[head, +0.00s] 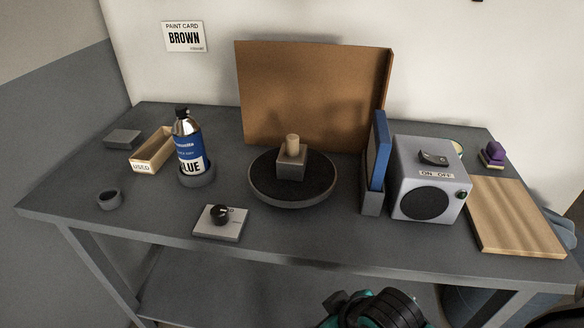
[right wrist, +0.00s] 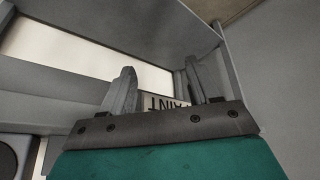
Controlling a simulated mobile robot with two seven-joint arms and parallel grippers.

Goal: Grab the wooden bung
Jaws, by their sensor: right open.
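The wooden bung (head: 292,142) is a short pale cylinder. It stands upright on a small grey block (head: 290,168) in the middle of a round dark turntable (head: 268,197). My right gripper (right wrist: 162,85) is open, with its two fingers apart and nothing between them. In the right wrist view it faces grey table framing, and the bung does not show there. In the head view, part of my teal and black right arm shows at the bottom edge, below the table's front edge and well away from the bung. My left gripper is not in view.
A brown backboard (head: 310,100) stands behind the turntable. A blue-labelled bottle (head: 189,146) and wooden tray (head: 152,150) are on the left. A knobbed plate (head: 219,222) sits at front left. A blue panel (head: 378,150), grey speaker-like box (head: 429,178) and wooden board (head: 516,215) are on the right.

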